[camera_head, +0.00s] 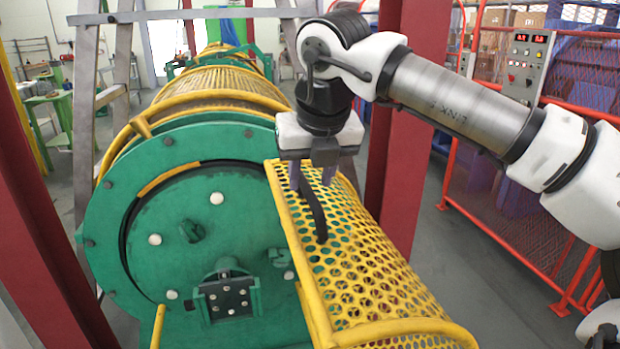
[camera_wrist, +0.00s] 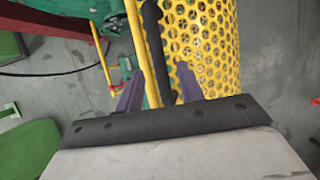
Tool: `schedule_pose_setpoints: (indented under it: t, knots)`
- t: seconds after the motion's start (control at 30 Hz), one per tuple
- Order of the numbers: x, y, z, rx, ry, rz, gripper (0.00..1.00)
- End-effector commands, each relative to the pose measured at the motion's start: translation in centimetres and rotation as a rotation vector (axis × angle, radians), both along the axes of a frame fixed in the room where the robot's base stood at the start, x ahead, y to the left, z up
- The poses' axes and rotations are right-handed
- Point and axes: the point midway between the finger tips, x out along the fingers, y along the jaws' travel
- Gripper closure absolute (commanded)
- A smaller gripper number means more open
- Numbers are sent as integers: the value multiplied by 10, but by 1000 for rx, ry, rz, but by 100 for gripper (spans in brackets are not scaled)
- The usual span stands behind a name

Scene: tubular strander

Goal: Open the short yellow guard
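The short yellow guard (camera_head: 375,268) is a curved perforated cover with a tubular frame. It stands in front of the green disc (camera_head: 185,215) in the head view, and also shows in the wrist view (camera_wrist: 212,45). A black bar handle (camera_head: 316,212) is fixed along its upper left edge; it also shows in the wrist view (camera_wrist: 154,45). My gripper (camera_head: 311,178) is over the handle's far end. In the wrist view its two purple-grey fingers (camera_wrist: 159,74) are apart, with the handle between them and gaps visible. Contact with the handle cannot be told.
A longer yellow mesh guard (camera_head: 215,88) covers the machine behind the disc. Red posts stand at the left (camera_head: 40,200) and right (camera_head: 408,130). An orange-red fence (camera_head: 500,235) and a control panel (camera_head: 527,65) are at the right. Grey floor (camera_head: 450,285) lies clear between guard and fence.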

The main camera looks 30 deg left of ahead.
Motion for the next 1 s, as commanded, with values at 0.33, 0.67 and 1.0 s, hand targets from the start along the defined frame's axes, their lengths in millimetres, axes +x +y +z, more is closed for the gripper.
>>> schedule_pose_setpoints:
  t: [0.33,0.67,1.0]
  knots:
    - [4,6,-17,1,-1,2,62]
    - [4,6,-17,1,-1,1,84]
    - [4,6,-17,1,0,1,100]
